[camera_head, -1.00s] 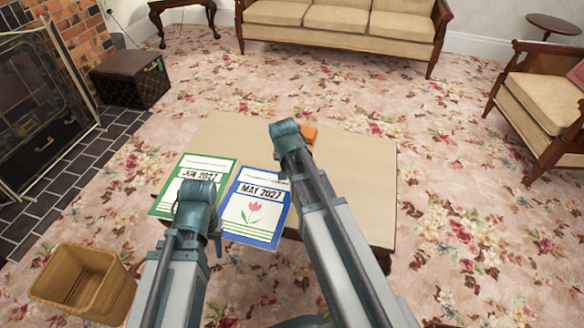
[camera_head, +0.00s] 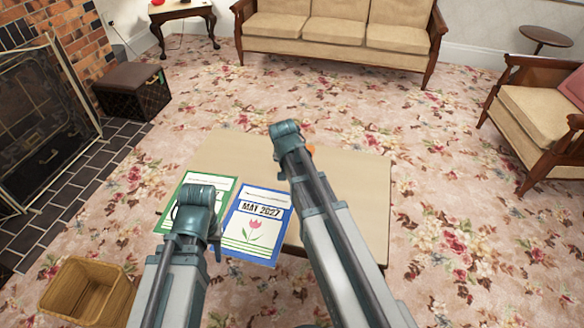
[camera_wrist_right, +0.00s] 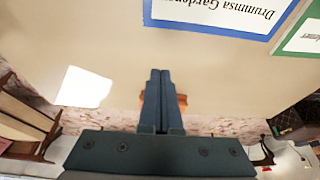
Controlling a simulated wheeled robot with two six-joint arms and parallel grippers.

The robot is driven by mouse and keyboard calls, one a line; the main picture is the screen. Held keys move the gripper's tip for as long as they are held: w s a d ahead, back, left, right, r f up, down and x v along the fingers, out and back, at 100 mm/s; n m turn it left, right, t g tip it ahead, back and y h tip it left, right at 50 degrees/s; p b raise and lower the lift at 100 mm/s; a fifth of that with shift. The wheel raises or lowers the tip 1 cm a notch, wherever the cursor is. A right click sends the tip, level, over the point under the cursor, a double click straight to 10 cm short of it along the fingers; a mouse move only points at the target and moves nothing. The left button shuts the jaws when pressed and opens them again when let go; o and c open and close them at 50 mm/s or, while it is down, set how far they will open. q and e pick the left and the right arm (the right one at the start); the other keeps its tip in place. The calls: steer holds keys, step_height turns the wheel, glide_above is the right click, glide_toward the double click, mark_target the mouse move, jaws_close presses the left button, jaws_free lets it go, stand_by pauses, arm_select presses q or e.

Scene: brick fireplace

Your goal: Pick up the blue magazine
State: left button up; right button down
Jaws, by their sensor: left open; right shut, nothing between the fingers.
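The blue magazine (camera_head: 266,236), marked "MAY 2027" with a pink tulip, lies flat on the low table (camera_head: 360,190) near its front left edge. Its blue border (camera_wrist_right: 292,14) shows at the top of the right wrist view. My left gripper (camera_head: 216,240) is at the magazine's left side, mostly hidden by its own wrist; whether it touches cannot be told. My right arm reaches over the table to the right of the magazine. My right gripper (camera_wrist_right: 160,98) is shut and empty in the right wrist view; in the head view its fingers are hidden.
A green magazine (camera_head: 226,184) lies left of the blue one, partly behind my left arm. A small orange object (camera_head: 310,149) is mostly hidden behind my right arm. A wicker basket (camera_head: 88,290) stands at front left. The table's right part is bare.

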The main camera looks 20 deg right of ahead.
steer(key=shift+p+v, duration=0.9)
steer(key=shift+v, duration=0.65)
steer(key=c, duration=1.4)
jaws_free()
steer(key=shift+s+a, duration=0.1)
steer(key=shift+a, duration=0.05)
steer(key=o, duration=0.3)
steer(key=s+a+n+g, duration=0.1)
steer(key=s+a+n, duration=0.3)
steer(key=s+a, duration=0.4)
steer(key=shift+s+a+f+n+y, duration=0.3)
steer(key=shift+a+f+y, duration=0.1)
steer(key=shift+a+f, duration=0.1)
arm_select(q)
step_height(320, 180, up, 3)
steer(key=shift+s+f, duration=0.1)
steer(key=shift+s, duration=0.05)
arm_select(e)
steer(key=s+a+n+g, duration=0.2)
steer(key=s+a+n, duration=0.4)
steer(key=s, duration=0.5)
steer(key=shift+a+g, duration=0.3)
steer(key=shift+a, duration=0.45)
